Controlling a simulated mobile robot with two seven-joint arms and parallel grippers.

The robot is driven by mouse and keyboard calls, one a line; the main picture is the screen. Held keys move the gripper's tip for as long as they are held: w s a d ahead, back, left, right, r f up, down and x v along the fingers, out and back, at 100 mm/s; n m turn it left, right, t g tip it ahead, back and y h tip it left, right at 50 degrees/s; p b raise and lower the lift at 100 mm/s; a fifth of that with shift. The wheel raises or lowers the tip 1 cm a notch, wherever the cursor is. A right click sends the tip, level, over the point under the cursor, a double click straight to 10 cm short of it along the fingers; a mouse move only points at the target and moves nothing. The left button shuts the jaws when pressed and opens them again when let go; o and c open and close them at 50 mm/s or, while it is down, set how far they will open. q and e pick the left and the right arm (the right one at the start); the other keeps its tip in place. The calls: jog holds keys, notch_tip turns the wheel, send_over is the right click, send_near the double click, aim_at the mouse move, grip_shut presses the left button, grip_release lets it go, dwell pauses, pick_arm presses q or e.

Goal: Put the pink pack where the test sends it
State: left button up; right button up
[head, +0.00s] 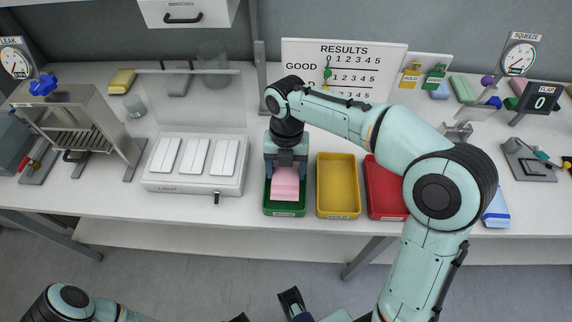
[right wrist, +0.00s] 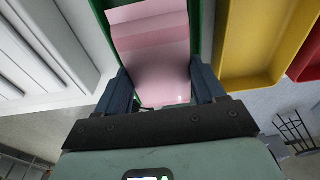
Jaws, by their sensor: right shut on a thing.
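The pink pack (head: 286,184) is inside the green tray (head: 284,212), the leftmost of three trays. My right gripper (head: 287,170) reaches down over the tray's far part and is shut on the pack's end. In the right wrist view the pack (right wrist: 152,45) lies between the two fingers (right wrist: 165,90), with the green tray wall (right wrist: 207,25) beside it. I cannot tell whether the pack touches the tray floor.
A yellow tray (head: 338,205) and a red tray (head: 385,205) stand to the right, the red one partly behind my arm. A white device with three plates (head: 195,188) is on the left. The results board (head: 345,60) stands behind, with green and gold tags (head: 435,76) beside it.

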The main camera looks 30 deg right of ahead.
jog(key=shift+f, duration=0.55)
jog(key=o, duration=1.2)
jog(key=shift+r, duration=0.15)
jog(key=r+p, duration=0.1)
jog(key=r, duration=0.3)
jog(key=w+r+p, duration=0.1)
jog(key=r, duration=0.3)
jog(key=d+r+p, duration=0.1)
jog(key=r, duration=0.4)
jog(key=shift+w, duration=0.25)
jog(key=shift+a, duration=0.1)
